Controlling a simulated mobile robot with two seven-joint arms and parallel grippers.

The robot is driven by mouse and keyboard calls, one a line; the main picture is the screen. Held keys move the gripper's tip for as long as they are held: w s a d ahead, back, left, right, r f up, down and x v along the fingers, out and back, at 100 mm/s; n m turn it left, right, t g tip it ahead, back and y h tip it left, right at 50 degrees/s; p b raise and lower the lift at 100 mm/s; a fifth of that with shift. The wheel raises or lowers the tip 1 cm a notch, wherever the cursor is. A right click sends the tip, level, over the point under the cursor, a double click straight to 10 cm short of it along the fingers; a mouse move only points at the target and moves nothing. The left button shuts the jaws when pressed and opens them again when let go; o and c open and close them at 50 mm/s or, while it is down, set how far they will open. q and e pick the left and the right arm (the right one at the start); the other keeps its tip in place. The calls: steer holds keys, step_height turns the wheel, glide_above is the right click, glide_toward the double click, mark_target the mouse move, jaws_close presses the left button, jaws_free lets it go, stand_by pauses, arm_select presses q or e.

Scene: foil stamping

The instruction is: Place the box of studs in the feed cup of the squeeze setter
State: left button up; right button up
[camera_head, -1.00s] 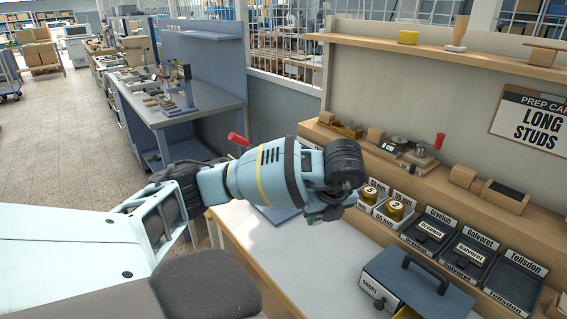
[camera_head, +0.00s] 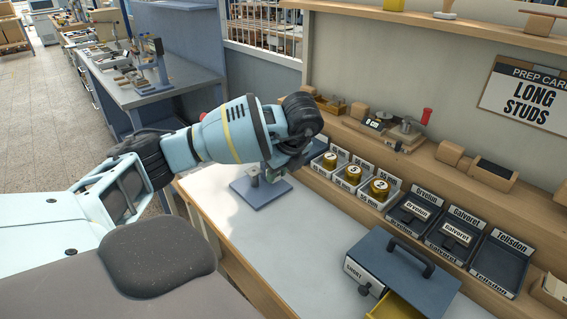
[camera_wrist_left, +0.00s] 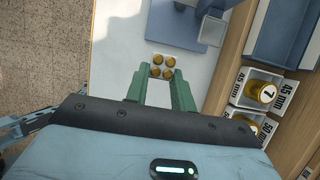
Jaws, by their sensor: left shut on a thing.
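My left gripper (camera_head: 282,170) hangs at the near side of the back shelf, by the squeeze setter. In the left wrist view its green fingers (camera_wrist_left: 160,74) are shut on the small box of studs (camera_wrist_left: 163,67), which shows several round brass heads. The squeeze setter's blue base plate (camera_head: 262,193) stands on the white bench top, with a small grey post on it. Its red handle (camera_head: 203,117) shows behind my arm, which hides much of the setter. In the left wrist view, the base plate (camera_wrist_left: 172,32) is just beyond the box. I cannot make out the feed cup clearly. My right gripper is out of view.
A blue-grey cabinet (camera_head: 412,268) marked SHORT, with a yellow drawer partly open, stands at the front right. Brass spools (camera_head: 353,174) and black labelled trays (camera_head: 413,215) line the bench's back edge. The white bench top (camera_head: 300,240) between is clear.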

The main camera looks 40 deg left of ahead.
arm_select(q)
steer(key=w+a, duration=0.5)
steer(key=w, duration=0.3)
steer(key=shift+a+f+b, duration=0.35)
steer(key=shift+a, duration=0.05)
steer(key=shift+w+a, duration=0.15)
steer(key=shift+w, duration=0.05)
step_height(320, 180, down, 4)
steer(key=shift+r, duration=0.25)
steer(key=shift+f, duration=0.4)
steer(key=shift+s+f, duration=0.15)
steer(key=shift+f, duration=0.2)
steer(key=o, duration=0.9)
steer(key=shift+f, duration=0.15)
steer(key=shift+o, duration=0.3)
steer(key=v, duration=1.3)
steer(key=shift+a+r+p, duration=0.25)
steer(key=shift+r+p, duration=0.1)
steer(key=shift+r, duration=0.1)
